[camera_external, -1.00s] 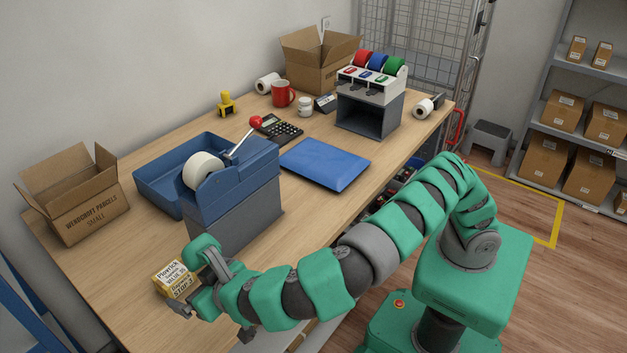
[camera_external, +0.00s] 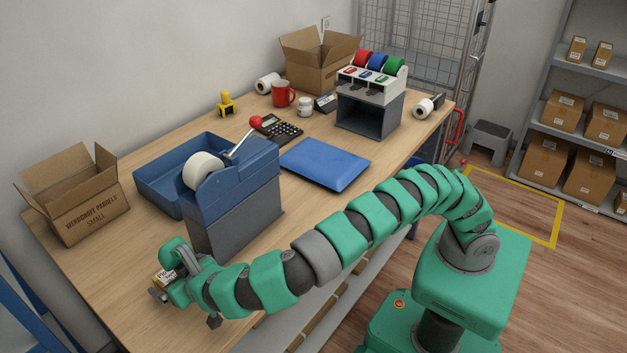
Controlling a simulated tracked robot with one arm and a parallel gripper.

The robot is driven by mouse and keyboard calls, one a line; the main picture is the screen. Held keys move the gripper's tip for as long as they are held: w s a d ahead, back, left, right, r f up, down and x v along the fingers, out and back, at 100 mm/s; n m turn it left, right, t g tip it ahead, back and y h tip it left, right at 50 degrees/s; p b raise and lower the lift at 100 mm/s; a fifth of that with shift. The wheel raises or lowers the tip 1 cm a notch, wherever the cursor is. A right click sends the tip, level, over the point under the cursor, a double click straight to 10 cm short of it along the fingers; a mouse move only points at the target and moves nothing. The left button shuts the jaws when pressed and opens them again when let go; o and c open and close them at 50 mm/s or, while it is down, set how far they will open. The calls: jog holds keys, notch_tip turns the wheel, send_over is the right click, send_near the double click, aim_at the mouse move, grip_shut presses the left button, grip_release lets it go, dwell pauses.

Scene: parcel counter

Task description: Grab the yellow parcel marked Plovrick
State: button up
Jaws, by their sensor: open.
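The yellow parcel (camera_external: 163,278) lies near the front left of the wooden counter. Only a small part of its printed face shows; my gripper hides the rest, so its name cannot be read now. My gripper (camera_external: 166,270) is low over the counter at the parcel, with its jaws open. One jaw is on the far side of the parcel and one on the near side. Whether either jaw touches it cannot be told.
A blue-grey tape dispenser (camera_external: 235,205) stands close behind my gripper. A blue padded mailer (camera_external: 325,165) lies farther right. The counter between carton and parcel is clear.

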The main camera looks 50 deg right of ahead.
jog(key=shift+x, duration=1.4)
jog(key=shift+a, duration=0.1)
jog(key=shift+c, duration=0.3)
jog(key=c, duration=1.1)
